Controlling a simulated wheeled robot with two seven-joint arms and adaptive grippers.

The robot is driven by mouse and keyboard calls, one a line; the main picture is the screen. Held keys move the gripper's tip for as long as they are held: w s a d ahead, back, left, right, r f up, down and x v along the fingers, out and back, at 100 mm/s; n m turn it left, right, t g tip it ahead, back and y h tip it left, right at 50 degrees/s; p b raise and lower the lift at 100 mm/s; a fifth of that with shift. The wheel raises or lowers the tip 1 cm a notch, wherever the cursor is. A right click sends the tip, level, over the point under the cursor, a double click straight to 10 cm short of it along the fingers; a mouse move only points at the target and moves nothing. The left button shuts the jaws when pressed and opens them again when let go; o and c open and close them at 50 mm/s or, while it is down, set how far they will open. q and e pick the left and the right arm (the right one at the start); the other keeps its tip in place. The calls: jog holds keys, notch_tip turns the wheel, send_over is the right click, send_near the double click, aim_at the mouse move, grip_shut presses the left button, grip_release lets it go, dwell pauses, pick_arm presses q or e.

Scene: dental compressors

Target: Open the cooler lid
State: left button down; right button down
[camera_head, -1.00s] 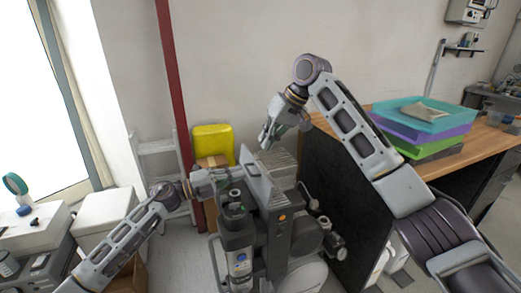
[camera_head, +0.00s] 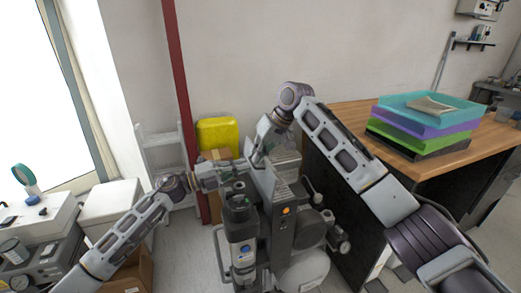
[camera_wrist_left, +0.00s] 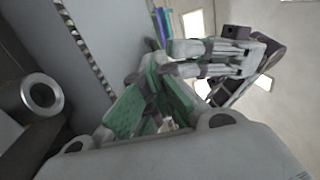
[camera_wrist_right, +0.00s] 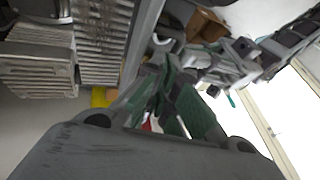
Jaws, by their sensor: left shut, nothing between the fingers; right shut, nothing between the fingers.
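The dental compressor unit (camera_head: 245,245) stands low in the middle of the head view. A grey flat panel, apparently the cooler lid (camera_head: 264,182), stands tilted beside the finned cooler block (camera_head: 287,163). The panel also shows in the left wrist view (camera_wrist_left: 100,30), and the fins show in the right wrist view (camera_wrist_right: 100,35). My left gripper (camera_head: 232,173) is shut and empty, at the panel's left side. My right gripper (camera_head: 260,157) is shut and empty, at the panel's top edge. Whether either touches the panel is unclear.
A wooden-topped bench (camera_head: 350,112) with stacked coloured trays (camera_head: 425,118) stands on the right. A yellow container (camera_head: 215,134) on a cardboard box, a white step ladder (camera_head: 160,150) and a red pole (camera_head: 180,80) are behind. White cabinets stand at left.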

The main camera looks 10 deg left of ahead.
jog(key=shift+a+f, duration=0.1)
dwell(0.3)
pick_arm(q)
jog(key=shift+s+r, duration=0.1)
pick_arm(e)
jog(key=shift+s+a+f, duration=0.2)
jog(key=shift+s+a, duration=0.3)
jog(key=shift+a, duration=0.1)
pick_arm(q)
jog(key=c, duration=1.6)
grip_release()
pick_arm(e)
jog(key=shift+f, duration=0.1)
pick_arm(q)
jog(key=shift+o, duration=0.2)
pick_arm(e)
jog(key=shift+w+d, duration=0.1)
pick_arm(q)
jog(key=shift+a, duration=0.15)
jog(key=v, duration=0.7)
jog(key=shift+s+a, duration=0.2)
jog(key=shift+a, duration=0.1)
